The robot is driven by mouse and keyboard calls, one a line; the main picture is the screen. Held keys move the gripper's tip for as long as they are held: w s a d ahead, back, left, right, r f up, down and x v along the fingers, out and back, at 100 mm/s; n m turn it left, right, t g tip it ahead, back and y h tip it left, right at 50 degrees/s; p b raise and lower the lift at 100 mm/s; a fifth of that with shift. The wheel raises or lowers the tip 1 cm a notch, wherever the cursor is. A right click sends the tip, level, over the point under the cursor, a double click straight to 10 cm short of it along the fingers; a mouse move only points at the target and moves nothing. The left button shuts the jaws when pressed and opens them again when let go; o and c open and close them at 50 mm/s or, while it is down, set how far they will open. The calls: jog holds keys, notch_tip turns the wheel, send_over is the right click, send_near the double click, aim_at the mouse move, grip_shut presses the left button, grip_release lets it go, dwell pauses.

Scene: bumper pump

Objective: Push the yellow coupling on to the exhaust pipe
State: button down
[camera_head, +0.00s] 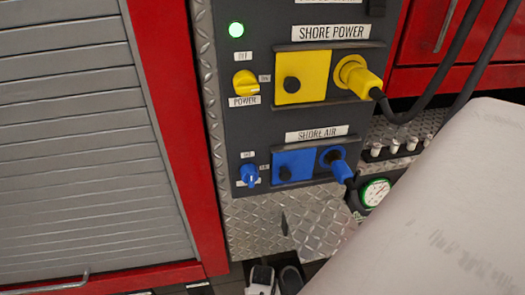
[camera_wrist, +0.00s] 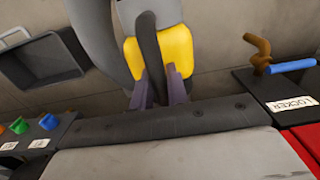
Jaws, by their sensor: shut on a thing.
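The fingertips are partly hidden by the coupling and hose. I cannot make out the exhaust pipe in either view. My gripper and the coupling are not in the head view.
In the head view, a panel holds a yellow shore power plug (camera_head: 358,78) and a blue shore air plug (camera_head: 337,163), both in their sockets. In the wrist view, a dark bin (camera_wrist: 42,60) is at left and a brown pipe fitting with a blue lever (camera_wrist: 291,66) at right.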

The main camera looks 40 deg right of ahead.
jog(key=shift+w+d+r, duration=0.1)
jog(key=c, duration=1.4)
grip_release()
jog(key=shift+o, duration=0.5)
notch_tip(320, 180, up, 14)
